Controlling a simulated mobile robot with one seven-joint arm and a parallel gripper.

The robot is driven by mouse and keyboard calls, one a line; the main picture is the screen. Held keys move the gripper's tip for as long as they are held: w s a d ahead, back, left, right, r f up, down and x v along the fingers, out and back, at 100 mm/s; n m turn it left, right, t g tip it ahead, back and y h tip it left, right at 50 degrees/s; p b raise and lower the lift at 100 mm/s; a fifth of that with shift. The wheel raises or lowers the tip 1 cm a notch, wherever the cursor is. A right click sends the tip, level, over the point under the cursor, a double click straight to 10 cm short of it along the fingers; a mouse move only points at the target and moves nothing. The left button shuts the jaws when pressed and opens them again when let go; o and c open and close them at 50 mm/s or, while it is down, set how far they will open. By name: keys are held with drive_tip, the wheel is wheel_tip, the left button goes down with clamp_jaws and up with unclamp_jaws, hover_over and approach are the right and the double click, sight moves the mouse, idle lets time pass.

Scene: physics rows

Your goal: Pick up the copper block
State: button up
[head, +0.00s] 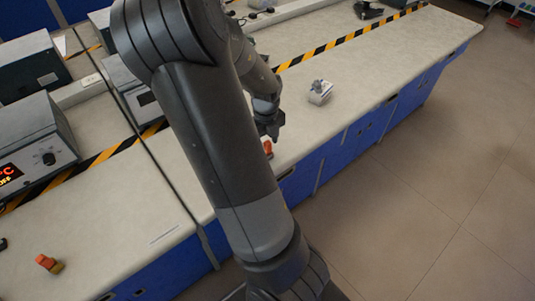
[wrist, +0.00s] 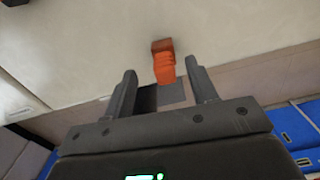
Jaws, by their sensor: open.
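An orange-brown block, which looks like the copper block (wrist: 163,66), shows in the wrist view between the two fingers, with clear gaps on both sides. It has a darker brown end. My gripper (wrist: 160,67) is open and empty, its fingers apart around the line of the block. I cannot tell whether the block is at fingertip depth. In the head view, my gripper (head: 270,133) hangs just above a small orange piece of the copper block (head: 267,147) near the bench's front edge. My arm hides part of that spot.
Another orange piece with a yellowish part (head: 47,262) lies on the bench (head: 120,215) at lower left. A small white-grey object (head: 319,92) stands right of my gripper. Grey instruments (head: 35,140) stand at left. Striped tape (head: 345,40) runs behind.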

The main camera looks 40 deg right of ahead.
sight(268, 142)
drive_tip(key=f, duration=0.3)
drive_tip(key=shift+s+d+f, duration=0.15)
drive_tip(key=shift+d+f, duration=0.1)
drive_tip(key=shift+f, duration=0.6)
drive_tip(key=shift+c, duration=0.3)
clamp_jaws()
drive_tip(key=shift+r, duration=0.1)
